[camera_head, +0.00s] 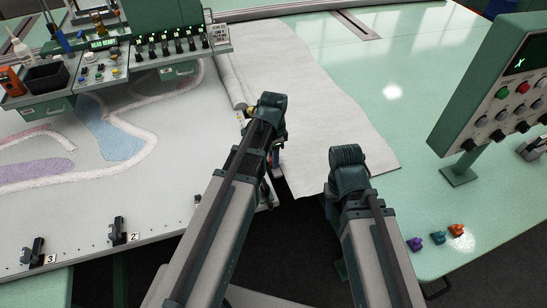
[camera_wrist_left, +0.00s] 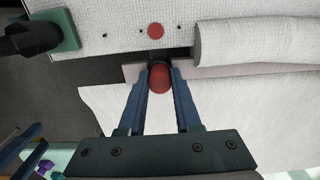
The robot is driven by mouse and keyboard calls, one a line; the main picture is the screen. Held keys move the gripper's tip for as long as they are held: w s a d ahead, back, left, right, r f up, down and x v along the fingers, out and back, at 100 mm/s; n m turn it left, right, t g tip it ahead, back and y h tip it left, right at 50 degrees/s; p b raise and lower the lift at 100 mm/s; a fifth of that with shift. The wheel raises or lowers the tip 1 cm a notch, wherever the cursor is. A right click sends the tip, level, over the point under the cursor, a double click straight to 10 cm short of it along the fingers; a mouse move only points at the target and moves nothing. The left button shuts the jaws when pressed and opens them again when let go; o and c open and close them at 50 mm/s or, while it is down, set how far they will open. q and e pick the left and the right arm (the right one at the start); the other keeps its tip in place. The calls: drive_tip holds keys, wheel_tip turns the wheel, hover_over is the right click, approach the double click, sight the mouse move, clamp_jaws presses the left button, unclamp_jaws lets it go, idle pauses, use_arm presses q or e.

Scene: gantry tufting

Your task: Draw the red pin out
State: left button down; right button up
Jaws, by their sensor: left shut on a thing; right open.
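The red pin (camera_wrist_left: 160,78) shows in the left wrist view as a rounded red head with a dark part behind it, close to the edge of the white cloth frame. My left gripper (camera_wrist_left: 160,92) has its two blue fingers shut on this head, one on each side. A flat red disc (camera_wrist_left: 156,30) lies on the white cloth just beyond, between small dark dots. In the head view my left arm hides most of the pin and the fingers. My right gripper (camera_wrist_left: 22,146) shows its open, empty blue fingers at the lower left of the left wrist view.
A white cloth roll (camera_head: 232,82) and loose sheet (camera_head: 315,110) lie beside the pin. A dark clamp (camera_wrist_left: 45,33) stands near the disc. A control panel (camera_head: 500,90) stands at the right. Small coloured pieces (camera_head: 438,237) lie on the green table (camera_head: 450,200).

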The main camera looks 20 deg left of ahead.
use_arm(q)
drive_tip(key=shift+r, duration=0.25)
drive_tip(key=shift+r+p, duration=1.9)
drive_tip(key=shift+p, duration=0.25)
